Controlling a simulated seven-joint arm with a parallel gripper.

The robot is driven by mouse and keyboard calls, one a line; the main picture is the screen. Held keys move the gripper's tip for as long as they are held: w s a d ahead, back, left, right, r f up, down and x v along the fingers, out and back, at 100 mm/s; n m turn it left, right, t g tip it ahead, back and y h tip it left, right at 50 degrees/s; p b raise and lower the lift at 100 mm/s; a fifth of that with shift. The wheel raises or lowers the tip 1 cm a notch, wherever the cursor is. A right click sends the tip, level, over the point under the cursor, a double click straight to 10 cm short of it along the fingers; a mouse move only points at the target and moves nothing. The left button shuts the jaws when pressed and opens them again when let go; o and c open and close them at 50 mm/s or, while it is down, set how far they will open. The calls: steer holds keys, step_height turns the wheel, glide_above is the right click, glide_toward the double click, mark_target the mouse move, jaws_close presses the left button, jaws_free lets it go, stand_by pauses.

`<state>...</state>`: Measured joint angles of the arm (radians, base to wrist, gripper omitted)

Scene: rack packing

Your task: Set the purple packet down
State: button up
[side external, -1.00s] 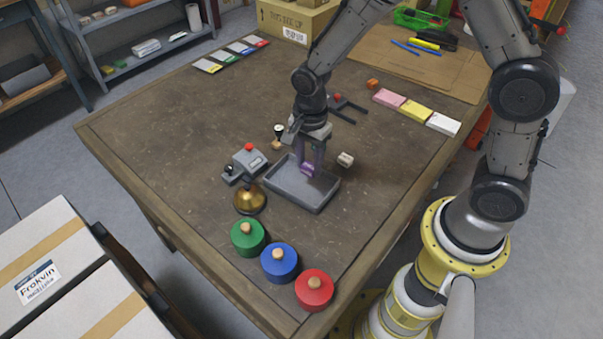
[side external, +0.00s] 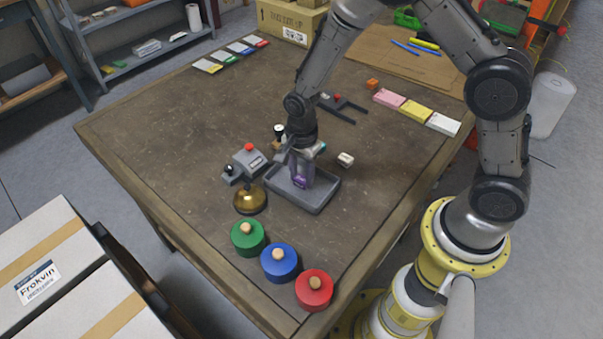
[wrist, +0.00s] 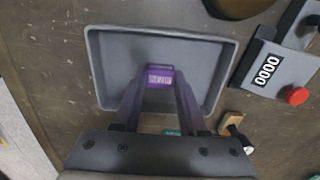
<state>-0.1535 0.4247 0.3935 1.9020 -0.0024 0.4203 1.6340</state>
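The purple packet (side external: 301,183) is between the fingertips of my gripper (side external: 301,175), over the grey tray (side external: 318,207). In the wrist view the packet (wrist: 160,76) shows at the tips of both fingers of my gripper (wrist: 160,88), which is shut on it. The tray (wrist: 92,70) lies around and below it in that view, with its floor otherwise empty. I cannot tell whether the packet touches the tray floor.
A grey counter box with a red button (side external: 248,160) and a brass bell (side external: 250,199) stand left of the tray. Green (side external: 247,238), blue (side external: 279,262) and red (side external: 314,290) knobbed discs stand in front. A small whitish block (side external: 346,159) lies to the right.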

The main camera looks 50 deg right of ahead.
steer(key=o, duration=0.4)
step_height(320, 180, up, 11)
step_height(320, 180, up, 9)
steer(key=n+t, duration=0.2)
steer(key=n, duration=0.3)
glide_above(301, 179)
steer(key=s+d, duration=0.2)
steer(key=s, duration=0.3)
steer(key=s+d+r+n+t, duration=0.1)
steer(key=s+r+n, duration=0.1)
steer(key=s+n, duration=0.2)
steer(key=s+d+r+n+t, duration=0.1)
steer(key=s+r+n, duration=0.1)
steer(key=s+n, duration=0.2)
steer(key=s+d+r+n+t, duration=0.1)
steer(key=s+d+r+n, duration=0.1)
steer(key=s, duration=0.5)
steer(key=shift+s+r+n+t, duration=0.35)
steer(key=shift+r+n, duration=0.2)
steer(key=shift+n, duration=0.45)
